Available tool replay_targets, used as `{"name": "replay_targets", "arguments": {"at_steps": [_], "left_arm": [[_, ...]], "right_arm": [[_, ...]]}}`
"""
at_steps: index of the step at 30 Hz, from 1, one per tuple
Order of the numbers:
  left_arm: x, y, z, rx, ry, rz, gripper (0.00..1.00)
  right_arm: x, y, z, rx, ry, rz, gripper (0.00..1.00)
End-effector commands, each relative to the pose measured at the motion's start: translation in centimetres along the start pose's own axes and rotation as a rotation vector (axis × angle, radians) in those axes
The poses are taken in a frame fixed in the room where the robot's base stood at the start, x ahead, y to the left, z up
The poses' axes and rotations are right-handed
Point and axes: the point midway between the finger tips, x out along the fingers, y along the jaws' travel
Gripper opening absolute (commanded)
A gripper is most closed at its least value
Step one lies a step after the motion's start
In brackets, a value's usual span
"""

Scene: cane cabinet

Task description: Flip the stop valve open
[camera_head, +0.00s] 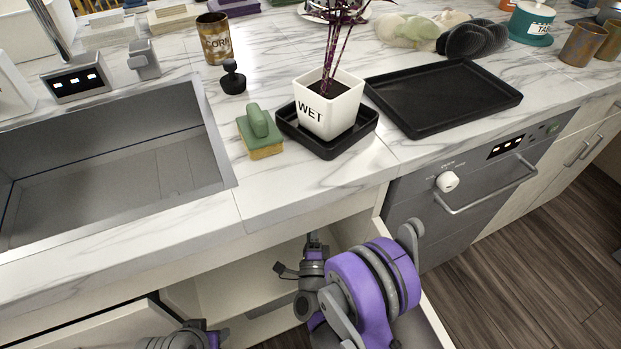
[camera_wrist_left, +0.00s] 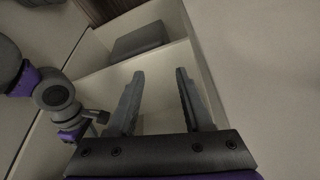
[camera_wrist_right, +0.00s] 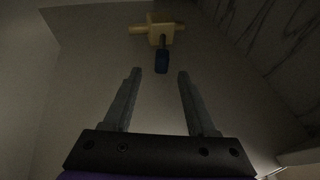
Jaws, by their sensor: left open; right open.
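The stop valve (camera_wrist_right: 154,30) shows in the right wrist view as a yellow brass body with short side stubs, on the dim cabinet wall. My left gripper (camera_wrist_left: 160,74) is open and empty, facing into the cabinet. The valve is hidden in the head view, and both gripper tips are not clearly seen there.
The open cabinet (camera_head: 240,275) lies under the marble counter (camera_head: 290,205), whose front edge overhangs my right arm. A grey box (camera_wrist_left: 138,42) stands inside. The oven (camera_head: 460,185) is to the right. The sink (camera_head: 110,170) is above left.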

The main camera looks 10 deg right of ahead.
Motion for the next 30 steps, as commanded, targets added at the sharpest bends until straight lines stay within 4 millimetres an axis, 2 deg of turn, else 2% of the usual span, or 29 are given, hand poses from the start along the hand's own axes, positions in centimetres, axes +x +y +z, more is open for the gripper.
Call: {"name": "replay_targets", "arguments": {"at_steps": [12, 16, 21, 25, 30], "left_arm": [[-6.5, 0.0, -1.5, 0.000, 0.014, 0.000, 0.50], [-7.1, 0.0, -1.7, 0.000, 0.016, 0.000, 0.50], [-6.6, 0.0, -1.5, 0.000, 0.014, 0.000, 0.50], [-6.6, 0.0, -1.5, 0.000, 0.014, 0.000, 0.50], [-6.6, 0.0, -1.5, 0.000, 0.014, 0.000, 0.50]], "right_arm": [[2.7, -1.1, 0.0, -0.004, 0.001, -0.008, 0.57], [5.7, -0.7, -0.1, -0.005, 0.002, -0.007, 0.57], [8.5, -0.3, -0.1, -0.005, 0.001, -0.005, 0.57], [9.8, -0.3, 0.0, -0.004, 0.001, -0.005, 0.57], [10.5, -0.3, 0.0, -0.004, 0.000, -0.006, 0.57]]}}
